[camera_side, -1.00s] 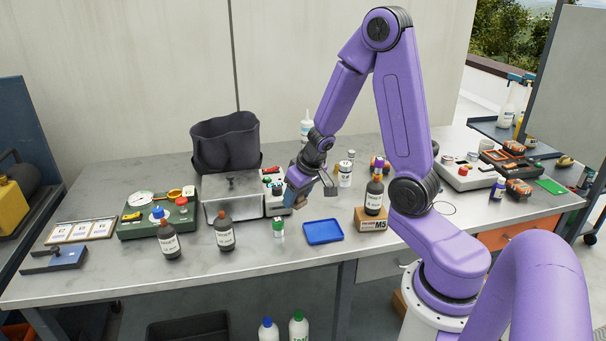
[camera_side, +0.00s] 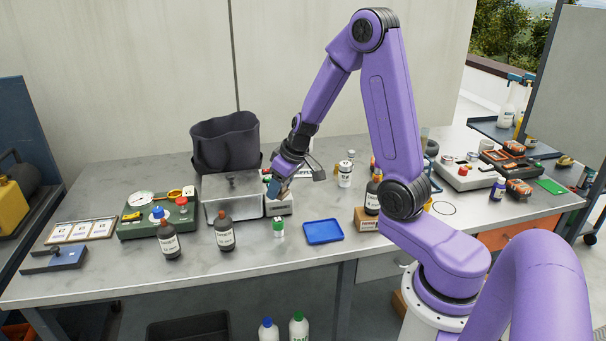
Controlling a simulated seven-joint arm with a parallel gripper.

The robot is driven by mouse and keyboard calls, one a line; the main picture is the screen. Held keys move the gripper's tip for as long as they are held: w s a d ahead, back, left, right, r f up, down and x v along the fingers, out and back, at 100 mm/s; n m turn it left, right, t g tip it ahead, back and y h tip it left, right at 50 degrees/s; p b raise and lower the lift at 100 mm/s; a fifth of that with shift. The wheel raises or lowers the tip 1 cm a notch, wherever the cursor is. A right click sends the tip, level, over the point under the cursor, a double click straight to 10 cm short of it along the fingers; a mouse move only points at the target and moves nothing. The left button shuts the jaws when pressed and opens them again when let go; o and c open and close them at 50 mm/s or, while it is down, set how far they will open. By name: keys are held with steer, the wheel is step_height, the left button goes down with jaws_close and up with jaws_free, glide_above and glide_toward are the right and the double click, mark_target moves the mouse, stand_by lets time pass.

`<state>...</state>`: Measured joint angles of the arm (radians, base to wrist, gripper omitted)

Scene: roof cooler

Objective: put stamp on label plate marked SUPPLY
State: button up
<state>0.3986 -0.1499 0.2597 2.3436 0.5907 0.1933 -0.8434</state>
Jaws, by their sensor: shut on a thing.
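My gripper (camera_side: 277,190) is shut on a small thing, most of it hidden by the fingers. It looks like the stamp, but it is too small to make out clearly.
A blue tray (camera_side: 323,232) lies to the right.

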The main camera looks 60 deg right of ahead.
steer(key=s+d+r, duration=0.1)
steer(key=d+r, duration=0.1)
steer(key=d, duration=0.8)
steer(key=d+r, duration=0.2)
steer(key=d, duration=0.7)
glide_above(301, 172)
steer(key=f, duration=0.9)
steer(key=shift+s+a+f, duration=0.15)
steer(key=shift+s+f, duration=0.1)
steer(key=shift+s, duration=0.05)
steer(key=shift+w+f, duration=0.2)
steer(key=shift+f, duration=0.1)
steer(key=shift+d+f, duration=0.2)
steer(key=shift+f, duration=1.35)
steer(key=shift+f, duration=0.1)
steer(key=o, duration=1)
steer(key=shift+o, duration=0.2)
